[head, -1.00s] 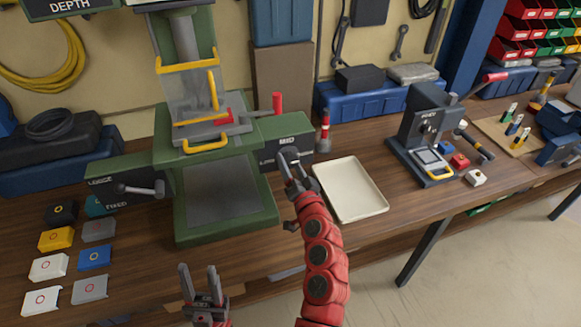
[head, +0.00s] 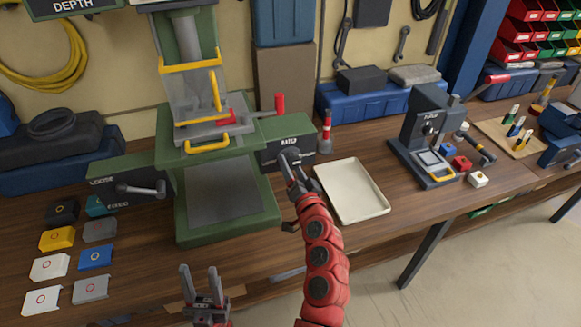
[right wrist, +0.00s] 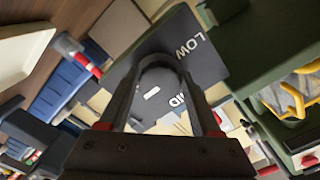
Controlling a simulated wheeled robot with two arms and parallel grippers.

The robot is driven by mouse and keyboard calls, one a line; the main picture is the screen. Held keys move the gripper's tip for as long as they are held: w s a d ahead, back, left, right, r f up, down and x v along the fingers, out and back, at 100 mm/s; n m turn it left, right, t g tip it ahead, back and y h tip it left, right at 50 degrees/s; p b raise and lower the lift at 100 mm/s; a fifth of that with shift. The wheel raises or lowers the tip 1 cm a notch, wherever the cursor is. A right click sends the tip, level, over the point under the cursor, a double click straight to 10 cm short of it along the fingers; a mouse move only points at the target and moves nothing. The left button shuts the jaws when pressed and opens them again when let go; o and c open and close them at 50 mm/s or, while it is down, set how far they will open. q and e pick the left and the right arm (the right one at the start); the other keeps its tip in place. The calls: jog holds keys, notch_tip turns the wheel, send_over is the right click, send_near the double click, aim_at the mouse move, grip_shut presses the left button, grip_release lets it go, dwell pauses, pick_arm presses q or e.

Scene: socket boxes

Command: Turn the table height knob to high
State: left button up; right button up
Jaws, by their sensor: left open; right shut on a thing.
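The table height knob (head: 291,153) is a dark round knob on the dark panel at the right side of the green press. My right gripper (head: 293,165) is shut on it, coming from the front. In the right wrist view the two fingers (right wrist: 165,85) flank the knob, and a white mark shows between them. The panel there reads "LOW" and what looks like "MID"; the high label cannot be made out. My left gripper (head: 201,280) is open and empty, low in front of the press, above the table's front part.
The green press (head: 265,222) stands behind my grippers, with a lever (head: 140,189) on its left. An empty cream tray (head: 352,207) lies just right of my right arm. Several small socket boxes (head: 50,267) lie at the left. A dark machine (head: 425,135) stands further right.

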jog(key=shift+d+f, duration=0.15)
dwell(0.4)
jog(key=o, duration=1.4)
jog(key=shift+w+d, duration=0.1)
jog(key=shift+d, duration=0.1)
jog(key=shift+c, duration=0.2)
jog(key=shift+a, duration=0.1)
jog(key=shift+s, duration=0.2)
jog(key=p+v, duration=0.3)
jog(key=v, duration=1.4)
